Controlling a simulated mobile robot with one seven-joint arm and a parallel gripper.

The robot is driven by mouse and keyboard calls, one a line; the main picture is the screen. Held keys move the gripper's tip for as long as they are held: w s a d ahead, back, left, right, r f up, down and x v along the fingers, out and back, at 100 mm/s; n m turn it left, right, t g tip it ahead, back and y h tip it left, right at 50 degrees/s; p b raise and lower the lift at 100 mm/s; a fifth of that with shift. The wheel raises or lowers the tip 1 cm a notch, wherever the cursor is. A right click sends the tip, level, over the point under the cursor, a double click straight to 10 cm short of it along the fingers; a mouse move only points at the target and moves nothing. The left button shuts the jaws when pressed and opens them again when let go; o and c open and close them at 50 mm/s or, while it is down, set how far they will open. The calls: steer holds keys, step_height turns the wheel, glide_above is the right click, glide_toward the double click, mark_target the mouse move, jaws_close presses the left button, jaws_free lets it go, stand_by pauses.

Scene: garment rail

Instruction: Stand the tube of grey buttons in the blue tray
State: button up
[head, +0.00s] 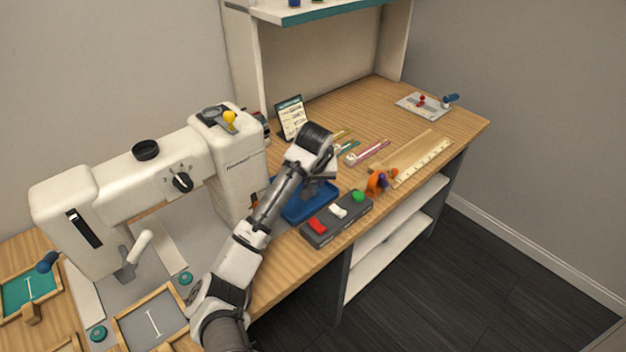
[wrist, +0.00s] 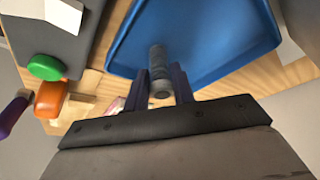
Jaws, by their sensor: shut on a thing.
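The tube of grey buttons (wrist: 157,62) is between the two dark fingers of my gripper (wrist: 163,88) in the wrist view. My gripper is shut on it. The tube's far end shows against the floor of the blue tray (wrist: 222,38); I cannot tell whether it touches the tray. In the head view my gripper (head: 319,186) is over the blue tray (head: 296,213), and my arm hides part of the tray. The tube cannot be made out in the head view.
A grey box (head: 338,220) with red, white and green buttons stands at the tray's front. An orange and purple object (head: 377,183) is right of it. The white sewing machine (head: 160,178) stands left. A small sign (head: 291,117) stands behind; rulers (head: 425,160) lie right.

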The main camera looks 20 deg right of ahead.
steer(key=shift+f, duration=0.15)
steer(key=o, duration=1)
steer(key=shift+b+v, duration=0.3)
steer(key=shift+v, duration=5.9)
